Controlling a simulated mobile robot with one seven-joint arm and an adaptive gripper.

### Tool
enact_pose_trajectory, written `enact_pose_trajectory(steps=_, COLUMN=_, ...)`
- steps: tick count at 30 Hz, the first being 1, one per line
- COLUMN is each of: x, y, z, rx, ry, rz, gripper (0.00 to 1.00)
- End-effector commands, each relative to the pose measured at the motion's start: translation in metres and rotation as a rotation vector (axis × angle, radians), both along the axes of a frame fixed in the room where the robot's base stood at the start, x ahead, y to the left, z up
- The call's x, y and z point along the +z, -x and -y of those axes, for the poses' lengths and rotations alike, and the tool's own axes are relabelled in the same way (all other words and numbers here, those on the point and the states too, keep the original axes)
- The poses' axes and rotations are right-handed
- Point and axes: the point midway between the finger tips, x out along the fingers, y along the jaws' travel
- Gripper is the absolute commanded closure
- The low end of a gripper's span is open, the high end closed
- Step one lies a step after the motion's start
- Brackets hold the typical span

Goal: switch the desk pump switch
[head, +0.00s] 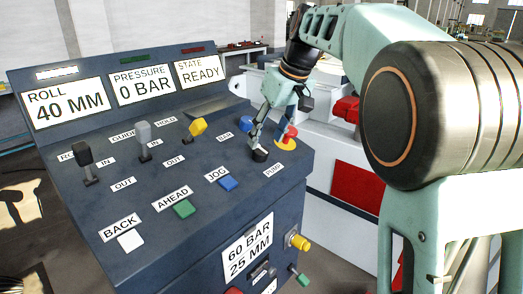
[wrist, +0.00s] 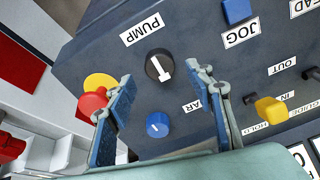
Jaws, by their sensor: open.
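The pump switch is a round black knob with a white pointer bar (wrist: 159,66), beside the PUMP label (wrist: 143,29) in the wrist view. In the head view the knob (head: 260,156) shows on the desk's sloped face, just under my fingertips. My gripper (wrist: 160,78) is open, with one blue-padded finger on each side of the knob in the wrist view. No finger visibly touches it there; the exact height above the panel is hard to tell. In the head view my gripper (head: 256,143) points down at the desk's right part.
A red button on a yellow base (wrist: 92,104) stands close to one finger. A blue knob (wrist: 158,124) lies between the fingers, nearer the palm. The blue JOG button (head: 228,184) and yellow lever (head: 198,128) are nearby. The pressure display (head: 144,87) reads 0 BAR.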

Motion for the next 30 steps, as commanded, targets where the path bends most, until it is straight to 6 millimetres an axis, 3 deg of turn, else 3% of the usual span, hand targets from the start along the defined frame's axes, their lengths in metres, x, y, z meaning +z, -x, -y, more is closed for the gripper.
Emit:
enact_pose_trajectory(steps=3, x=-0.021, y=-0.005, z=-0.006, rx=0.000, ry=0.002, rz=-0.004, gripper=0.52)
enact_pose_trajectory(steps=9, x=-0.040, y=-0.011, z=-0.012, rx=0.000, ry=0.001, rz=0.000, gripper=0.52)
enact_pose_trajectory(steps=20, x=-0.044, y=-0.012, z=-0.013, rx=0.000, ry=0.001, rz=0.000, gripper=0.52)
enact_pose_trajectory(steps=30, x=-0.044, y=-0.012, z=-0.013, rx=0.000, ry=0.001, rz=0.000, gripper=0.89)
